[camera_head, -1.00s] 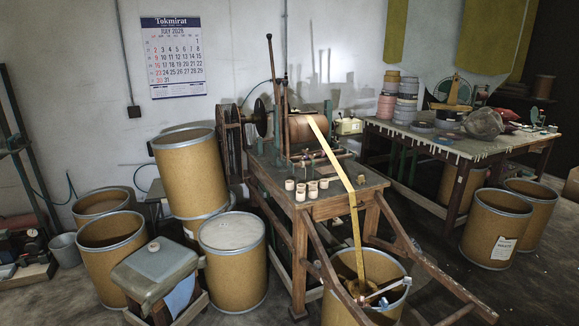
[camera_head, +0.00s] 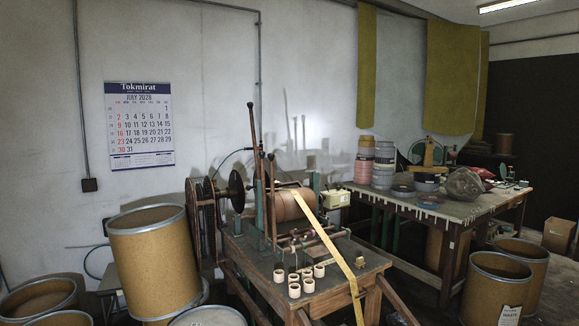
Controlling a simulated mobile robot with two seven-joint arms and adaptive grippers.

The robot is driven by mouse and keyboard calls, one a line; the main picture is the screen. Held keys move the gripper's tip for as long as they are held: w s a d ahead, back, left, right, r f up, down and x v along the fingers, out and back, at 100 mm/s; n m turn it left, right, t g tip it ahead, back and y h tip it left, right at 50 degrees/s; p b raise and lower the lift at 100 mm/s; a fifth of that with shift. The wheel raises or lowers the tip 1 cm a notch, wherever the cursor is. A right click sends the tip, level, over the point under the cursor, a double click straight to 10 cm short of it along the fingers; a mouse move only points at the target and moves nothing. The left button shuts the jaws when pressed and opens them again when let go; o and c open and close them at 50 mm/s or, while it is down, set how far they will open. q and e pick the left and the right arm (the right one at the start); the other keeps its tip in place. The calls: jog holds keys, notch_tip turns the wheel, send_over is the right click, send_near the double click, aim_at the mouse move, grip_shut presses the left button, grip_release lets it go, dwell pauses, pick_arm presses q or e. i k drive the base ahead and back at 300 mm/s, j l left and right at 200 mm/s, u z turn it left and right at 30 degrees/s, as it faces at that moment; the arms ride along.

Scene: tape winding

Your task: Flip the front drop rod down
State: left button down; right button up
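The tape winding machine (camera_head: 299,240) stands on a wooden table in the middle of the head view. A wide tan roll (camera_head: 294,206) lies across it, and a yellow tape (camera_head: 332,243) runs from the roll down toward the front right. A tall dark lever (camera_head: 253,140) stands nearly upright at the machine's left side, with a shorter reddish rod (camera_head: 271,185) beside it. A thin horizontal bar (camera_head: 318,240) with small fittings sits in front of the roll. I cannot tell which of these is the front drop rod. Neither of my grippers is in view.
Several small cream spools (camera_head: 294,290) stand on the table's (camera_head: 340,291) front left corner. A large drum (camera_head: 155,262) stands at left, with others low around it. A worktable (camera_head: 442,208) with stacked rolls is at right, with drums (camera_head: 496,288) beside it.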

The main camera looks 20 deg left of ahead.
aim_at(270, 157)
jog(key=i+j+z, duration=0.2)
jog(key=j, duration=0.2)
jog(key=j+z, duration=0.15)
jog(key=j, duration=0.25)
jog(key=i+j+z, duration=0.2)
jog(key=j, duration=0.25)
jog(key=j+z, duration=0.15)
jog(key=j, duration=0.25)
